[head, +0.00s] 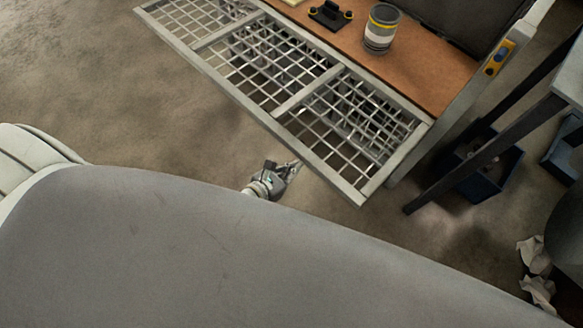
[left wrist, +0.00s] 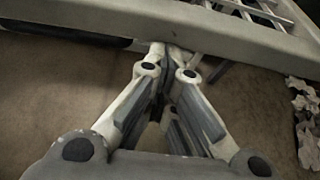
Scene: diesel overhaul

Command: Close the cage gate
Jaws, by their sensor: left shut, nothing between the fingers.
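The cage gate, a pale metal frame with wire mesh in three sections (head: 237,93), runs diagonally across the top of the head view. It seems to stand along the front of the brown-topped cage, but I cannot tell how far open it is. My left gripper (head: 292,168) is shut and empty, just below the gate's lower rail in the head view. In the left wrist view its fingertips (left wrist: 172,60) point at a pale frame bar (left wrist: 220,35); whether they touch it is unclear. My right gripper is not in view.
The brown top (head: 435,75) holds a striped can (head: 381,30) and a black fixture (head: 330,14). A dark blue bin (head: 487,170) and crumpled paper (head: 535,256) lie at right. Floor at left is clear.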

